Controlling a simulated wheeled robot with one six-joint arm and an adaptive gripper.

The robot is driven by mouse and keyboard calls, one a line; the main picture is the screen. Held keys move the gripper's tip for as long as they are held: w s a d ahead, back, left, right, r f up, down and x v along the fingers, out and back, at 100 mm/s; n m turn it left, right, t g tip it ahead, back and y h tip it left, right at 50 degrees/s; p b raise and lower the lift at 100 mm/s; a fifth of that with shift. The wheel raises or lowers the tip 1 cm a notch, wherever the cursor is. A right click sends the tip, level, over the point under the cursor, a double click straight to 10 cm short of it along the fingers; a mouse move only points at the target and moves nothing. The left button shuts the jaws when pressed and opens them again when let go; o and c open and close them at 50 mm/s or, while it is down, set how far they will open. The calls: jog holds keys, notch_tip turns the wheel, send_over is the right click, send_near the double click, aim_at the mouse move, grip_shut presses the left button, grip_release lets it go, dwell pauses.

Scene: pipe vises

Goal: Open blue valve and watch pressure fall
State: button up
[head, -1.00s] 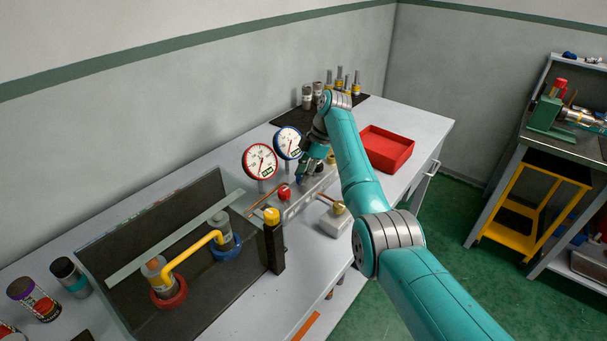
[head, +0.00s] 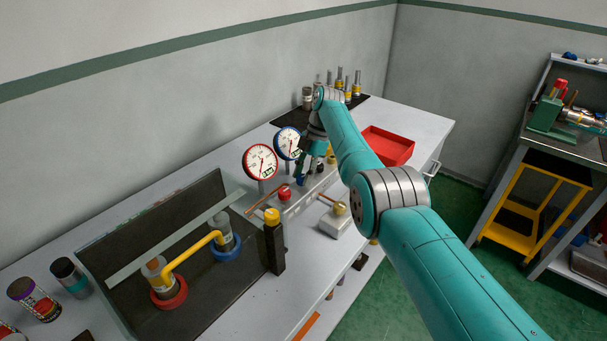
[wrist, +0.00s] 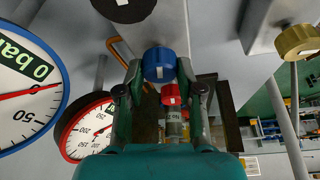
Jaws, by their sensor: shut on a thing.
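The blue valve knob (wrist: 159,64) sits between the two fingers of my gripper (wrist: 160,80) in the wrist view, with the fingers closed on its sides. In the head view my gripper (head: 304,172) reaches down to the blue knob (head: 299,182) on the grey manifold block (head: 308,190). The blue-rimmed gauge (head: 287,143) stands behind the block. In the wrist view this gauge (wrist: 22,88) is cut off by the left edge; the visible part of its display reads "0 bar". The red-rimmed gauge (head: 260,162) stands to its left.
A red knob (head: 284,193) is on the block left of my gripper. A brass-knobbed valve block (head: 337,220) stands in front. A black post with a yellow top (head: 273,240) is at the left front. A red tray (head: 388,148) is to the right; bench around it is clear.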

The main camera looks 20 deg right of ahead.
jog(key=o, duration=1.2)
jog(key=shift+c, duration=0.2)
jog(key=shift+r, duration=0.1)
notch_tip(320, 180, up, 10)
jog(key=shift+s+d, duration=0.1)
jog(key=shift+d, duration=0.05)
